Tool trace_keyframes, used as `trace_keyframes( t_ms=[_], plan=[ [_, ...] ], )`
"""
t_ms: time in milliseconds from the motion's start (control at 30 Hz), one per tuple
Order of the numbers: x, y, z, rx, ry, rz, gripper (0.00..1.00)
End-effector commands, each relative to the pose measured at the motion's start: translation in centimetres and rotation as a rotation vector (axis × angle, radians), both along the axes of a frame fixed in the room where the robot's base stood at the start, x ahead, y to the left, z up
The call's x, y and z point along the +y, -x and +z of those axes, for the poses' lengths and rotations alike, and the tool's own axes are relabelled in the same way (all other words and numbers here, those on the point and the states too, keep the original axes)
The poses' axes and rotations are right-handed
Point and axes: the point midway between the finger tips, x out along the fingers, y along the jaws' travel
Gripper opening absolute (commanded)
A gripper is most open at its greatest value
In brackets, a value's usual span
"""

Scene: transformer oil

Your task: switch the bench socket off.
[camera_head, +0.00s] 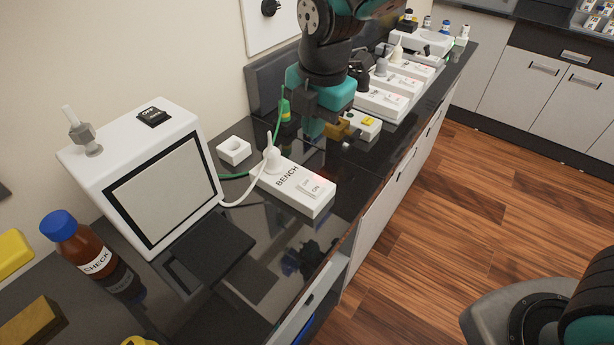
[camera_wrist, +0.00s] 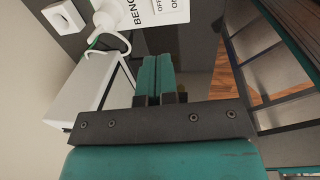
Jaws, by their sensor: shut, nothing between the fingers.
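The bench socket (camera_head: 295,188) is a white strip labelled BENCH on the black worktop, with a rocker switch (camera_head: 311,187) marked OFF and ON at its near right end. A white plug (camera_head: 272,160) with a cable sits in its far left end. In the wrist view the bench socket (camera_wrist: 150,14) is at the top, partly cut off, beyond the fingertips. My gripper (camera_head: 312,128) is above the worktop behind the socket, apart from the switch. Its teal fingers are together and empty in the wrist view (camera_wrist: 157,60). I cannot tell which way the rocker is tilted.
A white box with a dark-framed panel (camera_head: 165,190) stands left of the socket. A small white square holder (camera_head: 234,150) is behind it. A brown bottle (camera_head: 80,250) stands at the left.

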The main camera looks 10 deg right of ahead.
Motion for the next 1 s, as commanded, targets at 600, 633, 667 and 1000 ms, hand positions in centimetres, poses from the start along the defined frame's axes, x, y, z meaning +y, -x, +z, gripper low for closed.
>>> trace_keyframes(
  t_ms=[600,633,667,1000],
  plan=[
    [0.3,-0.3,-4.5,0.007,0.002,-0.002,0.0],
    [0.4,-0.3,-5.2,0.007,0.002,-0.002,0.0],
    [0.4,-0.4,-5.8,0.007,0.002,-0.002,0.0],
    [1.0,-0.9,-12.1,0.004,0.0,-0.002,0.0]
  ],
)
